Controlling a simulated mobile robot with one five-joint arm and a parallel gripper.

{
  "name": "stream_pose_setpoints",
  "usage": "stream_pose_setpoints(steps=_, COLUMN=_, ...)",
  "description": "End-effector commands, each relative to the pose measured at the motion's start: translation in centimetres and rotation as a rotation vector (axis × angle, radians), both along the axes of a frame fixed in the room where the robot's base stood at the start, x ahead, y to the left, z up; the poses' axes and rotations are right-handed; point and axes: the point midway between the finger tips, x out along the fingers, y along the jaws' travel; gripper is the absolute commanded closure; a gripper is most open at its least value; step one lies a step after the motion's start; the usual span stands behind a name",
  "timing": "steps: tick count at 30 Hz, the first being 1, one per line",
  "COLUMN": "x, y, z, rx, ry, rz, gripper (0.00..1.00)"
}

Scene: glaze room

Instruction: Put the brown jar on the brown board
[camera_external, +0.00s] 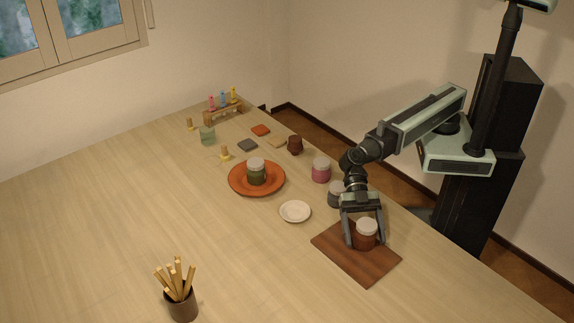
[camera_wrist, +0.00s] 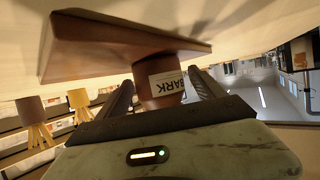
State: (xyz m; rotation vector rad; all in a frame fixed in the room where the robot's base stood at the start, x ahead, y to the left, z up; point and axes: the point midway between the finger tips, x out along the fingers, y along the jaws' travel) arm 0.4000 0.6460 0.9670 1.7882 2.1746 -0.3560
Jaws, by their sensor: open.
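The brown jar (camera_external: 366,237) with a pale lid stands upright on the brown board (camera_external: 346,259), towards its right side. In the wrist view the jar (camera_wrist: 158,96), with a label, meets the face of the board (camera_wrist: 110,50). My gripper (camera_external: 365,242) reaches down over the board with its fingers open. One finger is on each side of the jar; the wrist view shows both fingers (camera_wrist: 163,92) apart around it. I cannot tell whether either finger touches the jar.
A grey jar (camera_external: 335,195) stands close behind my gripper, and a pink jar (camera_external: 321,172) farther back. A white saucer (camera_external: 295,211) lies left of the board. A green jar (camera_external: 256,174) stands on an orange plate (camera_external: 236,188). The front left holds a brush cup (camera_external: 182,306).

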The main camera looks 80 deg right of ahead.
Motion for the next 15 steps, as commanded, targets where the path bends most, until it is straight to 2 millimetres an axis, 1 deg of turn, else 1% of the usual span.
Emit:
stream_pose_setpoints(steps=1, x=0.1, y=-1.0, z=0.7, rx=0.000, ry=0.000, rz=-0.003, gripper=0.21)
stream_pose_setpoints(steps=9, x=1.3, y=-7.0, z=3.4, rx=0.000, ry=0.001, rz=-0.003, gripper=0.21)
stream_pose_setpoints(steps=12, x=1.6, y=-8.8, z=4.1, rx=0.000, ry=0.001, rz=-0.001, gripper=0.21)
stream_pose_setpoints(steps=15, x=1.9, y=-10.0, z=4.4, rx=0.000, ry=0.001, rz=-0.001, gripper=0.21)
